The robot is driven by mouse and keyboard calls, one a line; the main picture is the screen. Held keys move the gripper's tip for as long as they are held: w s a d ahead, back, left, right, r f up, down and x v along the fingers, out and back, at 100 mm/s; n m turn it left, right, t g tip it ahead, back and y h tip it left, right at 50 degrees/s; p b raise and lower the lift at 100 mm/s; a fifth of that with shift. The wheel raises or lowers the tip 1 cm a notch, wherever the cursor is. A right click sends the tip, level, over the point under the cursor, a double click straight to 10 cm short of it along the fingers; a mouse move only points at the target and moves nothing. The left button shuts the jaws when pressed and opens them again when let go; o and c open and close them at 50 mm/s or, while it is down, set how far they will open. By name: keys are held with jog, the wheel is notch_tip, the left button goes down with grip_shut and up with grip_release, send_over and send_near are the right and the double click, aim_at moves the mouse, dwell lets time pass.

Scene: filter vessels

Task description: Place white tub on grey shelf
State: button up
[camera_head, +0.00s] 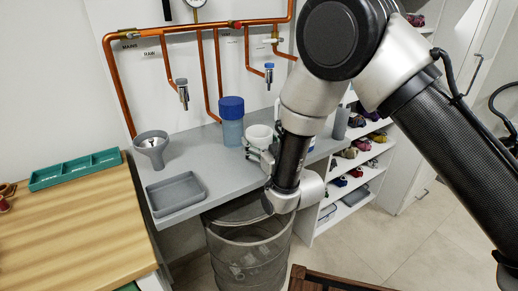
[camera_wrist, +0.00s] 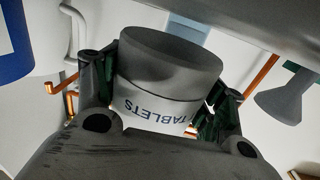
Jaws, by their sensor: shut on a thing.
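In the wrist view, my gripper (camera_wrist: 160,100) is shut on the white tub (camera_wrist: 155,112).
Copper pipes with taps (camera_head: 181,88) run behind. A mesh bin (camera_head: 245,255) stands below. Bare shelf shows between funnel and bottle.

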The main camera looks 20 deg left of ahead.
jog(key=shift+f, duration=0.9)
jog(key=shift+f, duration=0.15)
jog(key=o, duration=1)
